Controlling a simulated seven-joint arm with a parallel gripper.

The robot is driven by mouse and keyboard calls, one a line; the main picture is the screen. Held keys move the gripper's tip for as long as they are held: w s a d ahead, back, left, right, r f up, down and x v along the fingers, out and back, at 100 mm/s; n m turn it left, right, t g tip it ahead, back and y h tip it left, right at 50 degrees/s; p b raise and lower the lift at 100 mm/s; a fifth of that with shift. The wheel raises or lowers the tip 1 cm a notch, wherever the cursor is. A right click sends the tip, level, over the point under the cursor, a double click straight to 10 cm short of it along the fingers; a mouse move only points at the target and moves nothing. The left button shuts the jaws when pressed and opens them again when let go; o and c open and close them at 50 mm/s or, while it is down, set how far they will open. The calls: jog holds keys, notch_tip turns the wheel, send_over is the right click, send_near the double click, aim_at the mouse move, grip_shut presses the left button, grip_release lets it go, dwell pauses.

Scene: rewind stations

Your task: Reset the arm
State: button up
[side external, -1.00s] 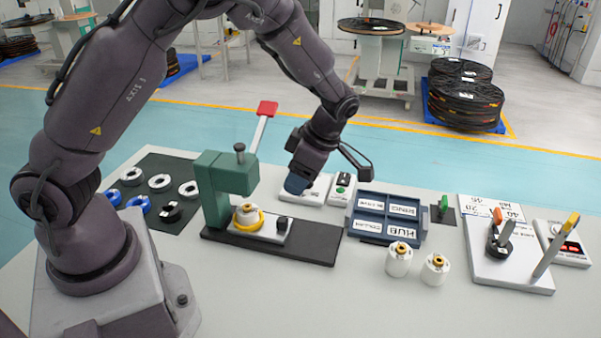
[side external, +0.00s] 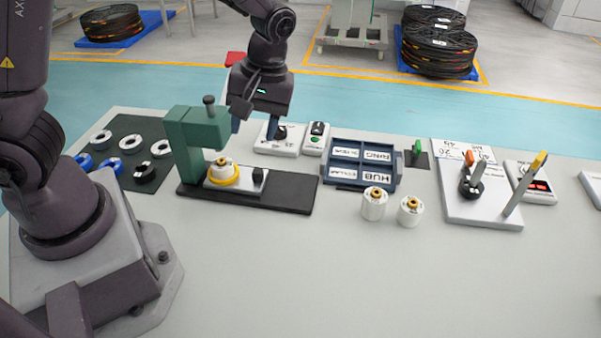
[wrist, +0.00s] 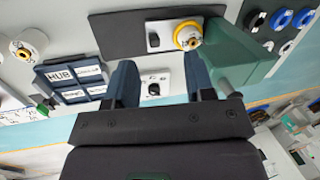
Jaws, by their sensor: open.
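My gripper (side external: 254,128) hangs fingers down behind and to the right of the green press (side external: 197,135). Its two blue fingers are apart with nothing between them; they also show in the wrist view (wrist: 162,82). The rest of my arm rises to the left and partly leaves the top of the side view. The press stands on a black base (side external: 290,197). A white part with a yellow ring (side external: 223,175) sits under the press head.
A blue labelled tray (side external: 361,165) and two white hubs (side external: 374,205) stand right of the press. A white switch box (side external: 278,140) lies behind it. A black mat (side external: 125,150) holds several rings at left. The front of the table is clear.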

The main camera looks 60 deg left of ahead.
jog(key=s+r+m+t+h, duration=0.1)
jog(key=s+r+m+t, duration=0.7)
jog(key=s+r+m, duration=0.3)
notch_tip(320, 180, up, 5)
jog(key=shift+d+f, duration=0.2)
